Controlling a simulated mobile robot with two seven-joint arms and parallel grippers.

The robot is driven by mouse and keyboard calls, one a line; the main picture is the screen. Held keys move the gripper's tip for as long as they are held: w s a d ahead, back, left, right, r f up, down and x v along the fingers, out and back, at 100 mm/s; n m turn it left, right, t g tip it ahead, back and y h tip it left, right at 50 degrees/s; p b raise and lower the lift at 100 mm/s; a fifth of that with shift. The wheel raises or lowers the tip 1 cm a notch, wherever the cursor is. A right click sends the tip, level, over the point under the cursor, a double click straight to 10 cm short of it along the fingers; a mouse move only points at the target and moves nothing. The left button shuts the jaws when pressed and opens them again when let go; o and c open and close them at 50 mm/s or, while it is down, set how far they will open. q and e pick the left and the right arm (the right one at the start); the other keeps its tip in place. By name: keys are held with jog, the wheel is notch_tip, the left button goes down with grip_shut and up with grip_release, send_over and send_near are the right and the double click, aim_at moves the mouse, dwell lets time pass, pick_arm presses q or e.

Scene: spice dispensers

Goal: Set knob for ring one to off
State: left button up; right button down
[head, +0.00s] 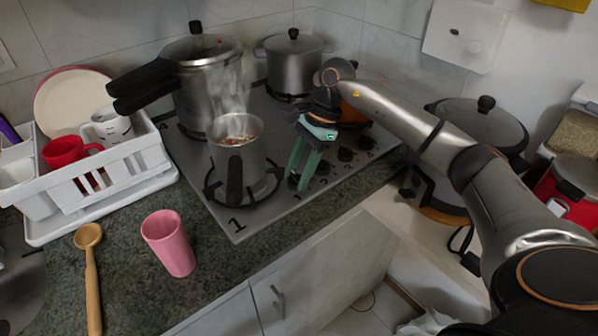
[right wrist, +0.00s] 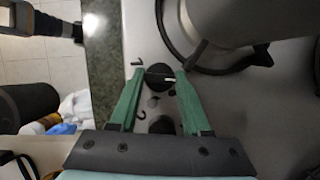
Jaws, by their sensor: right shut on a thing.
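The stove's ring one (head: 243,184) carries the number 1 on the hob near its front corner. A small open steel pot (head: 238,160) stands on it, steaming, with reddish-brown contents. The black knob for ring one (right wrist: 158,77) is the knob nearest the front corner in a row along the hob's right edge. My right gripper (head: 299,181), with green fingers, reaches down over that knob. In the right wrist view, the right gripper (right wrist: 158,72) has one finger on each side of the knob, shut on it. A thin pale pointer mark shows on the knob. My left gripper is out of view.
More knobs (head: 345,154) run along the same edge. A pressure cooker (head: 205,85) and a lidded pot (head: 292,62) stand at the back. A pink cup (head: 168,243), wooden spoon (head: 91,270) and dish rack (head: 110,180) sit at left.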

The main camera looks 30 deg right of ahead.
dwell(0.3)
jog(key=shift+c, duration=1.8)
grip_release()
jog(key=v, duration=1.2)
jog(key=shift+r, duration=0.3)
